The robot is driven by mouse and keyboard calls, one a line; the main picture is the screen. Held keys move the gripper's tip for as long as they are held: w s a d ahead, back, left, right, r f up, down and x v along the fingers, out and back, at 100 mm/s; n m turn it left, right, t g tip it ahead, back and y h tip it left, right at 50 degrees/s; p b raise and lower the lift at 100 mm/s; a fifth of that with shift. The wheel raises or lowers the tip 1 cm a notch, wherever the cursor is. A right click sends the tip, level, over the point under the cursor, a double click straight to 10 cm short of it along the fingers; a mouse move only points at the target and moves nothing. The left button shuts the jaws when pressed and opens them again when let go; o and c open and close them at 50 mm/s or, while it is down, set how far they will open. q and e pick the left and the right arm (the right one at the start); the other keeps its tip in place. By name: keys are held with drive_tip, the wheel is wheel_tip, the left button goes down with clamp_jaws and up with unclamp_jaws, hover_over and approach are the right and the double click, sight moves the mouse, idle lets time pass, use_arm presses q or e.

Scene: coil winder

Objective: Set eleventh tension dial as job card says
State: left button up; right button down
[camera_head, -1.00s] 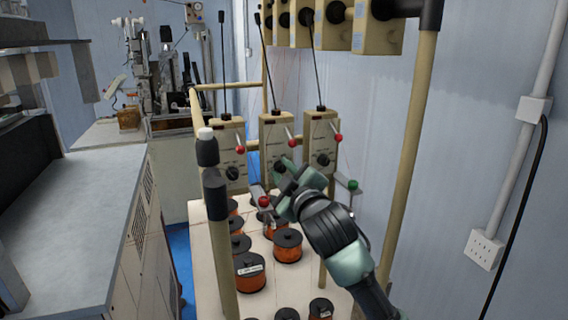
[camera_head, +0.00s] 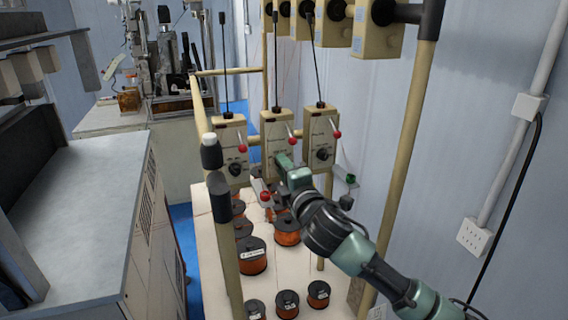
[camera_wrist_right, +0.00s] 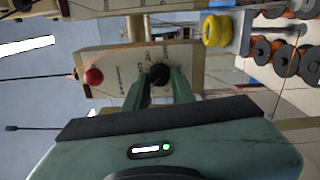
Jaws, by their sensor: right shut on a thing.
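Three cream tension boxes stand in a row on the rack, each with a red-tipped lever: left box (camera_head: 230,140), middle box (camera_head: 278,128), right box (camera_head: 319,128). Black dials show on the left box (camera_head: 235,169) and the right box (camera_head: 321,155). My right gripper (camera_head: 283,162) is at the lower front of the middle box and hides its dial in the head view. In the right wrist view, its two fingers (camera_wrist_right: 162,78) are shut on a black dial (camera_wrist_right: 159,74). The dial's setting is unreadable. No job card is legible. My left gripper is out of view.
Several copper wire spools (camera_head: 252,256) stand on the pale table (camera_head: 226,275) below. Cream posts (camera_head: 408,140) frame the rack, with more boxes (camera_head: 380,30) overhead. A yellow wheel (camera_wrist_right: 216,30) is close beside the gripper in the right wrist view.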

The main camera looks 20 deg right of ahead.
drive_tip(key=shift+f+n, duration=0.1)
drive_tip(key=shift+n, duration=0.3)
drive_tip(key=c, duration=1.2)
unclamp_jaws()
drive_tip(key=s+b, duration=0.3)
drive_tip(key=s, duration=0.4)
drive_tip(key=shift+s+d, duration=0.1)
drive_tip(key=shift+s, duration=0.25)
